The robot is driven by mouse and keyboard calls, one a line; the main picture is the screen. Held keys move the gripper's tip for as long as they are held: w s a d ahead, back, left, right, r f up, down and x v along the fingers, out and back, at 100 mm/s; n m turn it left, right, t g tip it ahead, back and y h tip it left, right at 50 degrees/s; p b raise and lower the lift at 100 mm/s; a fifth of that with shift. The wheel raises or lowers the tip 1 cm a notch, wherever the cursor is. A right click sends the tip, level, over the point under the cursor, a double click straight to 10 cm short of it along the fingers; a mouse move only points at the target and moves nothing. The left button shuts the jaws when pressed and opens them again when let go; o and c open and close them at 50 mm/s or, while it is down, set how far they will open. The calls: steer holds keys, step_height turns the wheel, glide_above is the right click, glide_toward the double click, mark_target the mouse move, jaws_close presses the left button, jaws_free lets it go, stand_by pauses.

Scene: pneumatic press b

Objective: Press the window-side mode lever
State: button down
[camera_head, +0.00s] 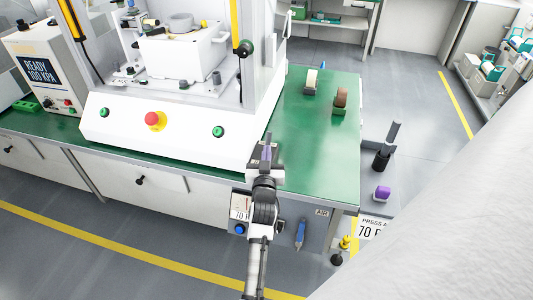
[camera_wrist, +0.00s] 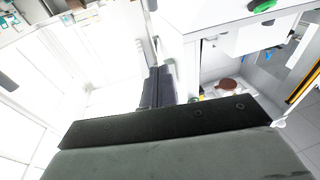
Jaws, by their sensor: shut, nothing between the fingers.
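My gripper (camera_head: 266,150) is shut and empty, in front of the press's white base near the bench's front edge. In the wrist view its dark fingers (camera_wrist: 157,85) are together and touch nothing I can make out. I cannot tell which part is the window-side mode lever. Lever-like parts in the head view are a grey stick on a black base (camera_head: 382,160) right of the bench and a yellow-topped fitting (camera_head: 345,243) lower down. My gripper is apart from both. The wrist view shows no clear lever.
The white press (camera_head: 170,140) has a red stop button (camera_head: 155,120) and green buttons. Two small holders (camera_head: 340,100) (camera_head: 311,82) stand on the green bench top (camera_head: 300,140), otherwise clear at right. A blue air tool (camera_head: 300,235) hangs at the front; a purple block (camera_head: 381,192) is right.

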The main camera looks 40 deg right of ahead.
steer(key=shift+s+a+r, duration=0.45)
steer(key=shift+s+a, duration=0.05)
steer(key=shift+s, duration=0.1)
steer(key=shift+s+a+r, duration=0.4)
steer(key=shift+s+a, duration=0.05)
steer(key=shift+s, duration=0.15)
